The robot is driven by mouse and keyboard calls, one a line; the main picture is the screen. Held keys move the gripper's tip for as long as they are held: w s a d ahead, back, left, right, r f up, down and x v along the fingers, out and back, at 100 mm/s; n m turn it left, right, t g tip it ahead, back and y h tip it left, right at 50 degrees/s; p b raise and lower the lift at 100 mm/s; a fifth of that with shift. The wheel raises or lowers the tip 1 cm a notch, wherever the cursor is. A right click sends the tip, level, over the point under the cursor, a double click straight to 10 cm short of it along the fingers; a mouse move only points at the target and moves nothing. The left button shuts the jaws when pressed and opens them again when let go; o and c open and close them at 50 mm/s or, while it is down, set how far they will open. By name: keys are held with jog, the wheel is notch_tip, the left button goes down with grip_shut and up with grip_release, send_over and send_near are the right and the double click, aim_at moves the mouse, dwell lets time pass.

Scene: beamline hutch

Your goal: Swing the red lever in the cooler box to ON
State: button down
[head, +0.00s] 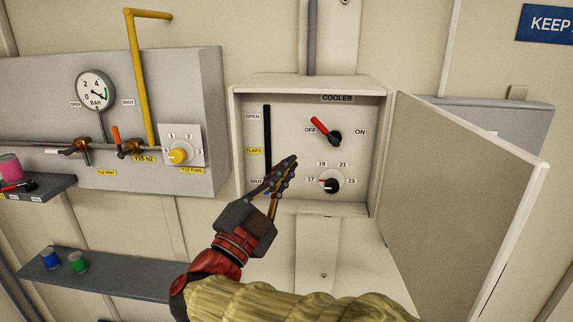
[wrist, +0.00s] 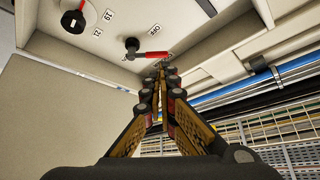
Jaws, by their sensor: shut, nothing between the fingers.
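The cooler box (head: 310,80) is open on the wall, its door (head: 465,190) swung out to the right. Inside, the red lever (head: 322,127) points up and left from its dark hub, towards the OFF label; ON is to the right. It also shows in the wrist view (wrist: 152,55), just beyond my fingertips. My gripper (head: 291,162) is shut and empty, below and left of the lever in the head view. The wrist view shows its fingertips (wrist: 160,70) near the lever's handle; I cannot tell whether they touch.
A temperature knob (head: 331,182) sits below the lever, right of my fingertips. A dark vertical FLAPS slot (head: 267,135) is at the box's left. A grey gas panel (head: 205,90) with a gauge, valves and a yellow knob (head: 178,156) is further left. A shelf (head: 120,275) is below.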

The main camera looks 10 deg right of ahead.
aim_at(316, 125)
jog(key=p+x, duration=0.3)
jog(key=x, duration=0.8)
jog(key=shift+p, duration=0.35)
jog(key=shift+s+d+r+m+g+b, duration=0.1)
jog(key=shift+d+r+m+g+b, duration=0.15)
jog(key=shift+m+g+b, duration=0.35)
jog(key=shift+d+r+m+g+b, duration=0.1)
jog(key=shift+r+m+g+b, duration=0.2)
jog(key=shift+m+b, duration=0.6)
jog(key=shift+s+d+r+m+g+y+b, duration=0.45)
jog(key=shift+d+m+g+y, duration=0.6)
jog(key=shift+m, duration=0.95)
jog(key=shift+s+d+r+m+g+y+b, duration=0.3)
jog(key=shift+d+m+g+y+b, duration=0.35)
jog(key=shift+d+m, duration=1)
jog(key=shift+s+d+r+m+g+y+b, duration=0.35)
jog(key=shift+d+m+g+y, duration=0.6)
jog(key=shift+m, duration=1.4)
jog(key=shift+a+r, duration=0.15)
jog(key=shift+r, duration=0.05)
jog(key=shift+r+p, duration=0.7)
jog(key=shift+p, duration=0.2)
